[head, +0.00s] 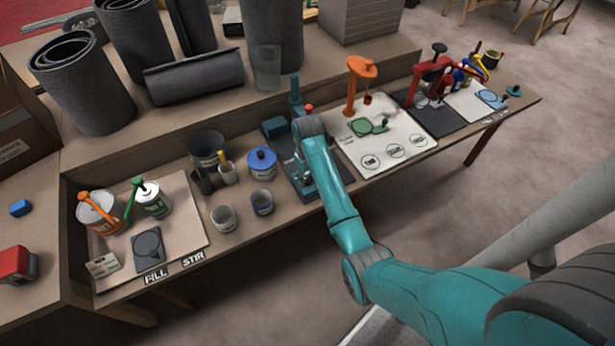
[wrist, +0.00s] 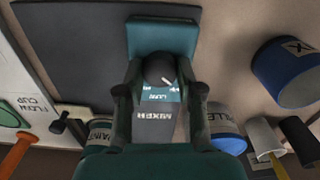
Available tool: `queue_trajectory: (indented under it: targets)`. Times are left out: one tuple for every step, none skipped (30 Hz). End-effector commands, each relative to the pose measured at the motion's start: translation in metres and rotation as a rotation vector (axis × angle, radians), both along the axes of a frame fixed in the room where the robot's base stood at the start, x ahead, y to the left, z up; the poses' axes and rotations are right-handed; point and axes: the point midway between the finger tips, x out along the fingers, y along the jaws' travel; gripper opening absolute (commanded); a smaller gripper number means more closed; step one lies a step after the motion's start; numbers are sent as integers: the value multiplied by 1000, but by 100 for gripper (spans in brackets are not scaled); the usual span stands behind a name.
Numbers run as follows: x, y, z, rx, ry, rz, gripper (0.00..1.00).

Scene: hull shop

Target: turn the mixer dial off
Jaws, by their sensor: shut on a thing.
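The mixer (wrist: 163,35) has a teal body and a dark sloping panel marked MIXER, upside down in the wrist view. Its round dark dial (wrist: 157,68) has a white pointer line slanting to the lower right, beside small lettering that seems to read LOW. My gripper (wrist: 160,72) is over the panel, one finger on each side of the dial, shut on it. The fingers hide the dial's sides. In the head view, my arm reaches down to the mixer's dark base (head: 327,190) mid-bench and hides the dial.
Left of the mixer stand a blue-lidded can (head: 262,163), small cups (head: 223,217) and a dark bucket (head: 206,148). To the right lie a white flow-cup board (head: 411,136) and an orange stand (head: 352,88).

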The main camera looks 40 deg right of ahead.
Motion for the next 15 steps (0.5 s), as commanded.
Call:
queue_trajectory:
  targets:
    - [0, 0, 0, 0, 1, 3, 2]
    - [0, 0, 0, 0, 1, 4, 2]
    - [0, 0, 0, 0, 1, 4, 2]
    - [0, 0, 0, 0, 1, 4, 2]
    - [0, 0, 0, 0, 1, 4, 2]
    - [0, 0, 0, 0, 1, 4, 2]
    - [0, 0, 0, 0, 1, 4, 2]
    - [0, 0, 0, 0, 1, 4, 2]
    - [0, 0, 0, 0, 1, 4, 2]
    - [0, 0, 0, 0, 1, 4, 2]
    - [0, 0, -1, 0, 1, 4, 39]
    - [0, 0, -1, 0, 1, 4, 49]
    - [0, 0, -1, 0, 1, 4, 56]
    - [0, 0, 0, 0, 1, 3, 62]
    - [0, 0, 0, 0, 1, 3, 62]
